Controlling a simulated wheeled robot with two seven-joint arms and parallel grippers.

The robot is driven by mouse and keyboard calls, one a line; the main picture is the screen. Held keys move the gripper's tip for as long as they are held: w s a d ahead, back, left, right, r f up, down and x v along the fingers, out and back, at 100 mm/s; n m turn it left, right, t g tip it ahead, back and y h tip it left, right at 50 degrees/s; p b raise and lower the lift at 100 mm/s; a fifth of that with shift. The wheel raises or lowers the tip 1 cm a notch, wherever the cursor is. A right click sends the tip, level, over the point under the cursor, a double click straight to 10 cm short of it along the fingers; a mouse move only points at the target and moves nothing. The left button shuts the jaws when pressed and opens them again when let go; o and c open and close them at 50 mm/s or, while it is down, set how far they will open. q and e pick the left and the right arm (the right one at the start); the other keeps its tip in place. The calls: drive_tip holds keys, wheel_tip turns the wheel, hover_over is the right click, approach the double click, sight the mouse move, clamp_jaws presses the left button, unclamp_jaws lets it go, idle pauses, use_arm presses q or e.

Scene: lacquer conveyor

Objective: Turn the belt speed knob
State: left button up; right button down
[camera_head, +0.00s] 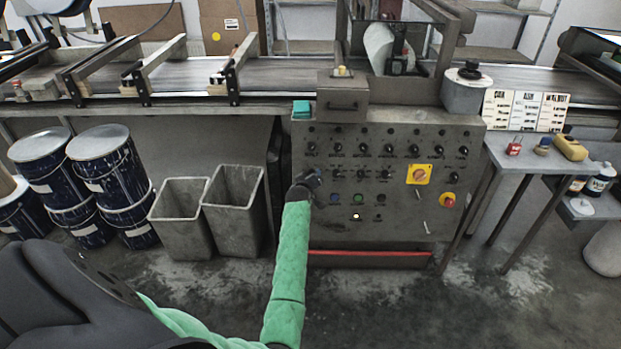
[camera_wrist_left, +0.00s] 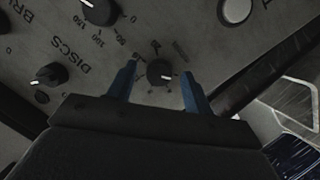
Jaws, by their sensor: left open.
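A grey control panel (camera_head: 400,205) stands at the centre right with rows of black knobs, and its small labels are hard to read in the head view. I cannot tell for certain which knob is the belt speed knob. My left gripper (camera_head: 310,176) is at the panel's left side, below the top knob row. In the left wrist view my left gripper (camera_wrist_left: 160,70) is open, with a small black knob (camera_wrist_left: 160,72) showing between its blue fingers. Gaps show on both sides of the knob, and contact is not visible. My right gripper is not in view.
Other knobs (camera_wrist_left: 101,10) surround the fingers, one near a "DISCS" label. A yellow-backed red switch (camera_head: 420,174) and a red button (camera_head: 448,200) are further right. Grey bins (camera_head: 236,215) stand left of the panel, and a small side table (camera_head: 530,153) stands right.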

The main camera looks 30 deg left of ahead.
use_arm(q)
drive_tip(key=v, duration=0.7)
drive_tip(key=shift+s+b, duration=0.3)
drive_tip(key=shift+b, duration=0.1)
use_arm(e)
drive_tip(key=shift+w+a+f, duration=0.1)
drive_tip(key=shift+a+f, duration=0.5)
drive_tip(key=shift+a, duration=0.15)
use_arm(q)
drive_tip(key=shift+d+r, duration=0.1)
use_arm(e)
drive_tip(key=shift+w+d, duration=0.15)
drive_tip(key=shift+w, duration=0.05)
